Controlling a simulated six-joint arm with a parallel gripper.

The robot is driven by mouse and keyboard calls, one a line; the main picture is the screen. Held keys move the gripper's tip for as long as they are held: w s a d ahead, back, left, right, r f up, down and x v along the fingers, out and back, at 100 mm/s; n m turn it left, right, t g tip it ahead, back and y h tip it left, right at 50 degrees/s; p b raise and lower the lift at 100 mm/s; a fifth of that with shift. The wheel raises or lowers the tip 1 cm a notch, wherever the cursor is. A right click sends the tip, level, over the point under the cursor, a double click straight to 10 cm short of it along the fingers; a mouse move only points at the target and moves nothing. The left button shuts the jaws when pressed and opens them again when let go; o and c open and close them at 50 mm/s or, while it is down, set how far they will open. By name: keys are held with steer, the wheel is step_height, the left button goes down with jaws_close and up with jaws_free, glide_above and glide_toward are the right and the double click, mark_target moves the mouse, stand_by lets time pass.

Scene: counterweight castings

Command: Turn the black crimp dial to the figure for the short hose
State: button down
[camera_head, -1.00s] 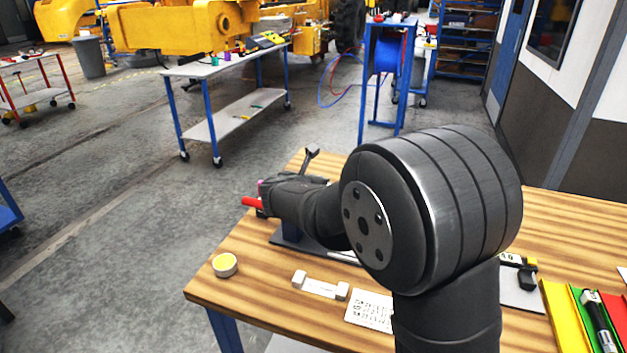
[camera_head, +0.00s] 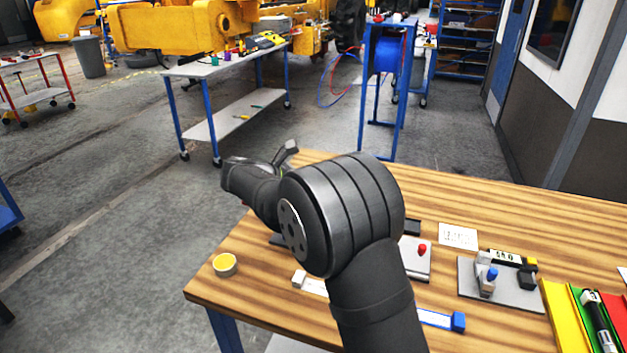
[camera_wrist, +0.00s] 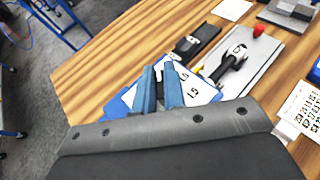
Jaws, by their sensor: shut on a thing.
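My gripper (camera_wrist: 161,84) shows in the wrist view as two blue fingers, closed together over a white panel with blue edges (camera_wrist: 202,92) that bears printed figures. The fingers are shut on a small dark piece, which seems to be the black crimp dial; they cover most of it, so its pointing direction cannot be read. In the head view my own arm hides the fingertips and the panel. Which figure belongs to the short hose cannot be read.
Right of the fingers, a grey plate (camera_wrist: 262,64) carries a black clamp-like part and a red knob (camera_wrist: 259,31). A printed card (camera_wrist: 300,108) lies nearer. In the head view, another plate with a blue knob (camera_head: 491,273), coloured trays (camera_head: 565,315) and a yellow-topped tin (camera_head: 224,264) stand on the wooden bench.

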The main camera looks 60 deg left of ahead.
steer(key=shift+m+h, duration=0.6)
steer(key=shift+h, duration=0.1)
steer(key=c, duration=1.5)
jaws_free()
steer(key=shift+s, duration=0.1)
steer(key=v, duration=1.7)
steer(key=shift+s+a, duration=0.2)
steer(key=shift+a, duration=0.05)
steer(key=shift+w+f, duration=0.1)
steer(key=shift+f, duration=0.05)
steer(key=x, duration=1.7)
steer(key=shift+w+d, duration=0.2)
steer(key=shift+d, duration=0.05)
